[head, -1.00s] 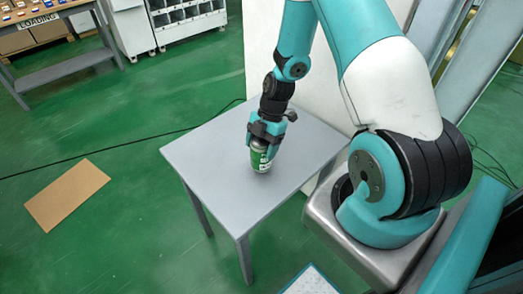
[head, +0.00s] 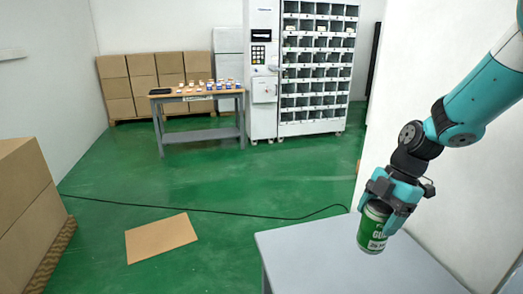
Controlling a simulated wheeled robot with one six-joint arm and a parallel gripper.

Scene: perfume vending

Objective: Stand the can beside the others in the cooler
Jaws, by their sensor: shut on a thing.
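A green can (head: 372,232) with white lettering and a silver rim is held slightly tilted in my gripper (head: 385,203). The teal and black jaws are shut around its upper part, hiding some of it. The can is seen over the grey table (head: 320,256) and appears to be raised off its top. I cannot make out a cooler with other cans in this view.
A vending machine (head: 262,25) with a compartment rack (head: 318,72) stands at the back. Left of it is a table with small boxes (head: 197,92), before stacked cartons (head: 114,88). Cardboard (head: 160,238) and a black cable (head: 240,213) lie on the open green floor.

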